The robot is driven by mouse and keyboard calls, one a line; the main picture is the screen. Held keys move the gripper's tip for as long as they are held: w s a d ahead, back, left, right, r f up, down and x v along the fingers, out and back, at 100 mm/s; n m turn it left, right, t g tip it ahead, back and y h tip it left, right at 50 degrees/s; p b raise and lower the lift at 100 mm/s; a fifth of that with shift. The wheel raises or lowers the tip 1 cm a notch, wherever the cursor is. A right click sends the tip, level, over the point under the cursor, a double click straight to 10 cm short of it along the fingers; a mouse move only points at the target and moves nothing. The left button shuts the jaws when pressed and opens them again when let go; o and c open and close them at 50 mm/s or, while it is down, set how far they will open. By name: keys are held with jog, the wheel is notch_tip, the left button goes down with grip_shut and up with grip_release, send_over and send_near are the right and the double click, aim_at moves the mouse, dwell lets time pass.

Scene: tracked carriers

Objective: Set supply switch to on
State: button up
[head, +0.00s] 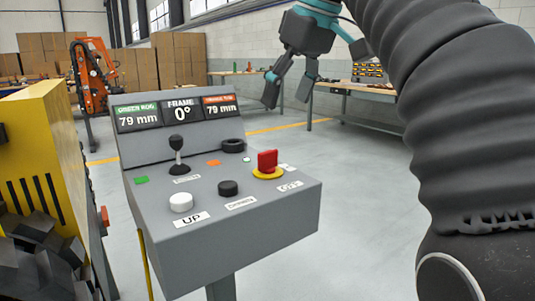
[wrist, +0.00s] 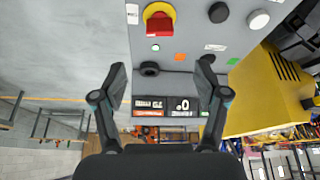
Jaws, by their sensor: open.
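The supply switch (head: 267,162) is a red handle on a round yellow base, near the right edge of the grey control console (head: 262,216). It also shows at the top of the wrist view (wrist: 158,22), beyond my fingertips. A white label lies in front of it, seemingly reading OFF (head: 290,186); a smaller label behind it is unreadable. A small green lamp (wrist: 155,48) beside the switch looks lit. My gripper (head: 288,92) is open and empty, above and behind the console, apart from the switch. In the wrist view its fingers (wrist: 161,64) are spread wide.
The console also bears a joystick (head: 179,157), a black ring-shaped knob (head: 233,145), a white button (head: 181,201), a black button (head: 228,187) and a display (head: 181,112). A yellow machine (head: 40,140) stands close on the left. Space above the switch is clear.

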aim_at(269, 151)
jog(key=b+x, duration=0.4)
jog(key=x, duration=0.9)
jog(key=shift+s+d+b, duration=0.1)
jog(key=shift+b, duration=0.2)
